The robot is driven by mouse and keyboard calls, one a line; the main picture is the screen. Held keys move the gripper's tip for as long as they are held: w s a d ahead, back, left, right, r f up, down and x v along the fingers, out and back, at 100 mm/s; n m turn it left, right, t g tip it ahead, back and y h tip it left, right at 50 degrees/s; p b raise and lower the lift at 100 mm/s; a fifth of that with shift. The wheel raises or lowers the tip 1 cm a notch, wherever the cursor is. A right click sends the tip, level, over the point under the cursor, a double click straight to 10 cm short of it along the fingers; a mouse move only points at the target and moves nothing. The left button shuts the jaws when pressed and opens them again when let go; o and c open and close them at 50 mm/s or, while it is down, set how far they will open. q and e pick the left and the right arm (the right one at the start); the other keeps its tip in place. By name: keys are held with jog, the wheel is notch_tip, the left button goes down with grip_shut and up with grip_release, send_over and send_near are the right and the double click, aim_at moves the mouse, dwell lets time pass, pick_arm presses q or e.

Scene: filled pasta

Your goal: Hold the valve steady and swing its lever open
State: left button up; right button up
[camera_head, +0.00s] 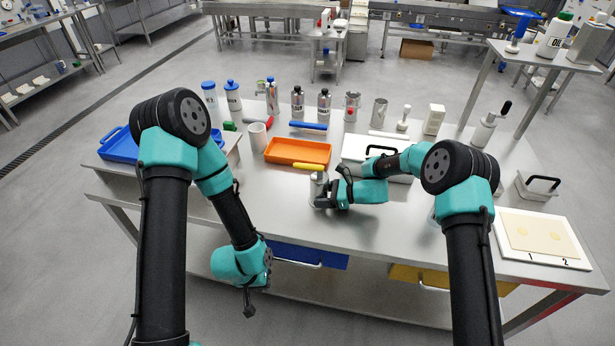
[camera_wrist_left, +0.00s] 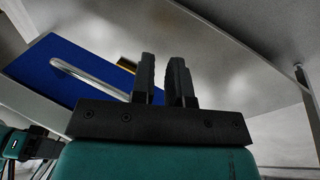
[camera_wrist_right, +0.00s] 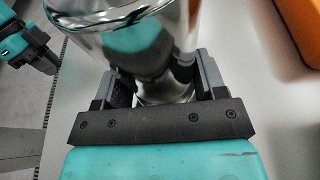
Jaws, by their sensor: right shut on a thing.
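The valve (camera_head: 317,180) is a shiny metal cylinder standing on the steel table near its front edge. A yellow lever (camera_head: 308,166) shows at its top, pointing left. My right gripper (camera_head: 328,194) is shut on the valve's body low down, coming from the right. In the right wrist view the polished valve body (camera_wrist_right: 140,40) sits between the two fingers; the lever is out of that view. My left gripper (camera_head: 249,308) hangs in front of the table, below its top and away from the valve. In the left wrist view its fingers (camera_wrist_left: 162,80) are slightly apart and empty.
An orange tray (camera_head: 297,152) lies just behind the valve, and a white mug (camera_head: 257,137) stands left of it. Several bottles and cans line the back. A blue drawer (camera_head: 310,257) is under the table's front edge, near my left gripper. The tabletop left of the valve is clear.

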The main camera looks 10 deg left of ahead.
aim_at(303, 168)
pick_arm(q)
jog(key=w+r+t, duration=0.1)
jog(key=w, duration=0.1)
jog(key=w+d+r+t, duration=0.1)
jog(key=r, duration=0.1)
jog(key=w+d+r+t, duration=0.1)
jog(key=w+r, duration=0.1)
jog(key=shift+w+d+m+y, duration=0.1)
jog(key=shift+w+m+y, duration=0.2)
jog(key=shift+y, duration=0.1)
grip_shut()
jog(key=w+d+r+t+y, duration=0.1)
jog(key=w+r+t, duration=0.1)
jog(key=r, duration=0.5)
jog(key=w+d+r+t+y, duration=0.1)
jog(key=w+d+r+t, duration=0.1)
jog(key=r+t, duration=0.3)
jog(key=w+d+r+t+y, duration=0.1)
jog(key=r+t, duration=0.3)
jog(key=r, duration=0.5)
jog(key=shift+w+d+r+m, duration=0.4)
jog(key=shift+w+d, duration=0.3)
jog(key=shift+w, duration=0.15)
jog(key=w+f, duration=0.1)
jog(key=w, duration=0.3)
jog(key=w+f, duration=0.1)
jog(key=w, duration=0.8)
jog(key=shift+w+a+f, duration=0.25)
jog(key=shift+w+f, duration=0.1)
jog(key=shift+f, duration=0.05)
